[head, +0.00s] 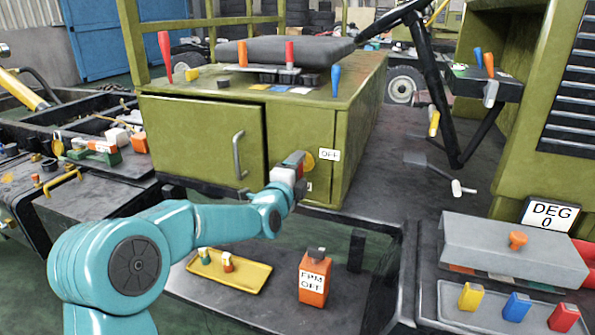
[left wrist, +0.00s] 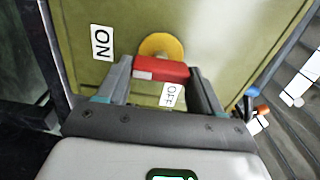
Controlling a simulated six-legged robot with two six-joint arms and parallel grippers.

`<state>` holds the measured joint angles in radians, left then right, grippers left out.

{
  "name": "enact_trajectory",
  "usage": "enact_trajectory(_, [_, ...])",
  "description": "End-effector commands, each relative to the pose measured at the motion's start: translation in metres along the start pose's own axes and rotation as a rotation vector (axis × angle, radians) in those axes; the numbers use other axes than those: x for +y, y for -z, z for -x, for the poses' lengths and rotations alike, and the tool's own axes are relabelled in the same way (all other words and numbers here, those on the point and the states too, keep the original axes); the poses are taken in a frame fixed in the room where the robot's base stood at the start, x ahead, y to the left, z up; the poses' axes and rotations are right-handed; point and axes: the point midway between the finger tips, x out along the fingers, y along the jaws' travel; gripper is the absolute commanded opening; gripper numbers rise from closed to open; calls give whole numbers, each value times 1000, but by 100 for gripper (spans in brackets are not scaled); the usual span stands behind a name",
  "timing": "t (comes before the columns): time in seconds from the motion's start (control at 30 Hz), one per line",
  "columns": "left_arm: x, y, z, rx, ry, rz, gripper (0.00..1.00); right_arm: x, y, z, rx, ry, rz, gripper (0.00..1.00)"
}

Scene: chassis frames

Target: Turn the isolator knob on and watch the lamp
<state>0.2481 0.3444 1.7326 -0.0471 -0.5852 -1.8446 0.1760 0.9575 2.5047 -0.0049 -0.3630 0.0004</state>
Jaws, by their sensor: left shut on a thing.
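The isolator knob is a red bar handle (left wrist: 160,68) in front of a yellow disc (left wrist: 160,44) on the olive cabinet's face. The disc (head: 309,161) also shows in the head view, partly behind my gripper. My left gripper (head: 299,163) is shut on the red handle, one finger at each end in the left wrist view. An ON label (left wrist: 102,42) is left of the disc there, and an OFF label (left wrist: 170,95) is just below the handle. The OFF label (head: 328,155) is right of the disc in the head view. I cannot identify the lamp. My right gripper is out of view.
The cabinet (head: 200,137) has a bar door handle (head: 238,155). Red, orange and blue levers stand on its top. Below are a yellow tray (head: 245,284) and an orange RPM OFF box (head: 314,280). A DEG 0 display (head: 550,214) stands at right.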

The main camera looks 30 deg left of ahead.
Motion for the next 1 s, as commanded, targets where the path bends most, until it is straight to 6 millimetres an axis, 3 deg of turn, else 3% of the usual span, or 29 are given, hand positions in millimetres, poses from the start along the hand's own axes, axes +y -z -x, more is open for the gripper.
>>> enact_trajectory(0.6, [-5,-1,0,-2,11,-48,36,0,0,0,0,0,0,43])
enact_trajectory(0.63, [-5,-1,0,-2,12,-48,69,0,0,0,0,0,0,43])
enact_trajectory(0.7, [-4,-1,0,-2,11,-47,92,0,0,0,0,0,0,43])
enact_trajectory(1.0, [-2,0,1,-1,5,-43,92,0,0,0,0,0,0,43])
